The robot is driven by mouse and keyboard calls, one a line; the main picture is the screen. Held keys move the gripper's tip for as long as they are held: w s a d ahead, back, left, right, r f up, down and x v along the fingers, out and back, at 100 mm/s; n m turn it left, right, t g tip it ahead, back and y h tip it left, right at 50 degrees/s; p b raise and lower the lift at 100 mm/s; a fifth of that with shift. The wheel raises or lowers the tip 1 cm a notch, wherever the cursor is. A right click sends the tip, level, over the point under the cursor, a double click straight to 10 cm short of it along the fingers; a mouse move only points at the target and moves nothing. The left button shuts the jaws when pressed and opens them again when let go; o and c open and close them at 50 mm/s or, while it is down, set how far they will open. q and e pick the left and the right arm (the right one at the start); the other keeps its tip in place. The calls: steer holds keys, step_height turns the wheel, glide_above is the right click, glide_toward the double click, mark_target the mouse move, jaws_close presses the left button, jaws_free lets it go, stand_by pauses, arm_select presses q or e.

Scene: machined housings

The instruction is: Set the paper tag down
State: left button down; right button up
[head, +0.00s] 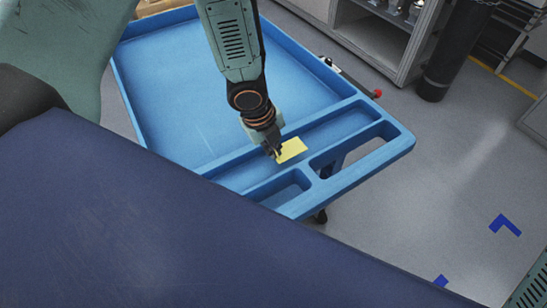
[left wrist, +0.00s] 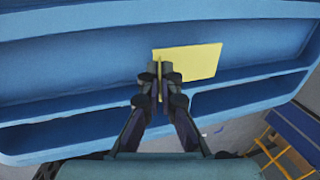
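The paper tag (head: 291,150) is a flat yellow rectangle at the near end of the blue cart (head: 398,148), over its long narrow compartment. It also shows in the left wrist view (left wrist: 195,61), reaching right from the fingertips. My left gripper (head: 274,151) points down at the tag's left edge. In the left wrist view my left gripper (left wrist: 161,76) has its fingers close together, with a thin yellow strip between them. I cannot tell whether the tag touches the cart's surface. My right gripper is out of view.
The cart has a large shallow tray (head: 165,88) and smaller recesses beside the long compartment. A red-knobbed lever (head: 377,94) sticks out at its side. A grey cabinet (head: 378,43) and a black cylinder (head: 452,50) stand behind. The grey floor (head: 440,160) at right is mostly open.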

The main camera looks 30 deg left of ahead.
arm_select(q)
steer(key=b+x, duration=0.1)
steer(key=x, duration=0.1)
steer(key=b+x, duration=0.1)
steer(key=x, duration=0.1)
steer(key=shift+a, duration=0.25)
steer(key=shift+w+f, duration=0.1)
steer(key=shift+s+r, duration=0.25)
steer(key=shift+s, duration=0.15)
steer(key=shift+f+b, duration=0.25)
steer(key=shift+b, duration=0.1)
steer(key=c, duration=1.8)
jaws_free()
steer(key=shift+w, duration=0.3)
steer(key=shift+o, duration=1.4)
steer(key=shift+s, duration=0.25)
steer(key=shift+w+r, duration=0.1)
steer(key=shift+w, duration=0.05)
